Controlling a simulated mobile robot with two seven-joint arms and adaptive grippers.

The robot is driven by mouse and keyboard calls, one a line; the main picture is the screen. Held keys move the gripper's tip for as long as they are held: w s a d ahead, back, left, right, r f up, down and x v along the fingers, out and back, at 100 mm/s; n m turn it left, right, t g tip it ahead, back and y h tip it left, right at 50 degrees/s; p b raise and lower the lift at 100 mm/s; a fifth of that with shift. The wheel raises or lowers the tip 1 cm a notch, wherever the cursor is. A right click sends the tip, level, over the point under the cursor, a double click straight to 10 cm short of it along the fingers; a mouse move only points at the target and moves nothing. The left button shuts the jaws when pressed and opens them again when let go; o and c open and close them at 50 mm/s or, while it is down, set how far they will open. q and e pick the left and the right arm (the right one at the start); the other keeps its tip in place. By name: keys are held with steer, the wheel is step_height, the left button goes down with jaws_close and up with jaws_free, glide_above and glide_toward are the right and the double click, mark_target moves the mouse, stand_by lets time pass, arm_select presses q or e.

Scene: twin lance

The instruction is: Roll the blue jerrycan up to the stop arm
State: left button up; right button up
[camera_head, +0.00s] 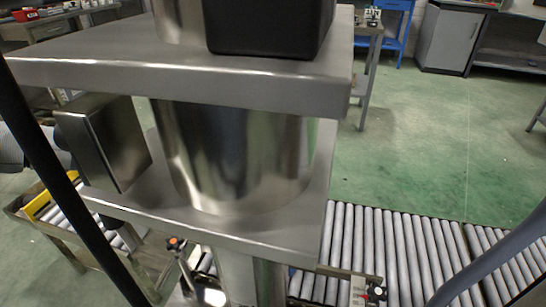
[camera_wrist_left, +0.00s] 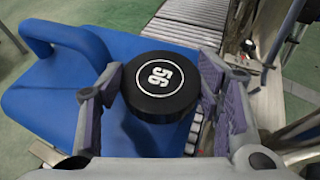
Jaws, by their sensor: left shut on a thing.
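The blue jerrycan (camera_wrist_left: 55,100) fills the left of the left wrist view, with its moulded handle at the upper left. Its round black cap (camera_wrist_left: 160,85) carries a white number that reads like 56. My left gripper (camera_wrist_left: 160,95) has its fingers on either side of the cap and is shut on it. The jerrycan cannot be made out in the head view, where steelwork blocks the middle. Which part is the stop arm I cannot tell; a lever with an orange knob (camera_head: 175,243) stands beside the rollers. My right gripper is not in view.
The roller conveyor (camera_head: 400,250) runs across the lower right, and its rollers (camera_wrist_left: 190,22) also show beyond the jerrycan. A large steel structure (camera_head: 180,80) fills the foreground. A cart (camera_head: 70,250) stands at lower left. Green floor (camera_head: 430,150) is open behind the conveyor.

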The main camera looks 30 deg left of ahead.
arm_select(q)
steer(key=shift+s+a+f, duration=0.35)
steer(key=shift+a+f, duration=0.15)
steer(key=shift+a, duration=0.3)
steer(key=o, duration=1.1)
steer(key=shift+o, duration=0.2)
steer(key=shift+r, duration=0.15)
steer(key=shift+w+r, duration=0.1)
steer(key=shift+r, duration=0.05)
steer(key=o, duration=0.6)
steer(key=shift+d, duration=0.1)
steer(key=shift+r, duration=0.1)
